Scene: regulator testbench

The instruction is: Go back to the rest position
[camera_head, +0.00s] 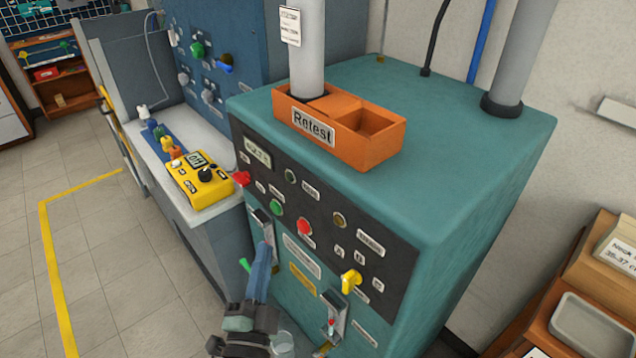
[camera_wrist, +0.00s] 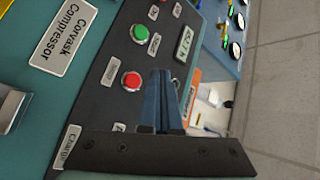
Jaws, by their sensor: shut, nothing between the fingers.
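My gripper (camera_head: 264,252) is in front of the teal compressor cabinet (camera_head: 470,160), low and left of centre in the head view. Its blue fingers are together and empty. They overlap the cabinet front below the black panel (camera_head: 330,215); whether they touch it cannot be told. In the wrist view the shut fingers (camera_wrist: 160,78) point up the picture, over the panel. The red button (camera_wrist: 131,80) shows just left of them, with the green button (camera_wrist: 139,33) beyond. A label reading Corvask Compressor (camera_wrist: 64,36) is at the upper left.
A yellow meter (camera_head: 200,180) lies on the grey bench at left. Open floor (camera_head: 100,230) lies left.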

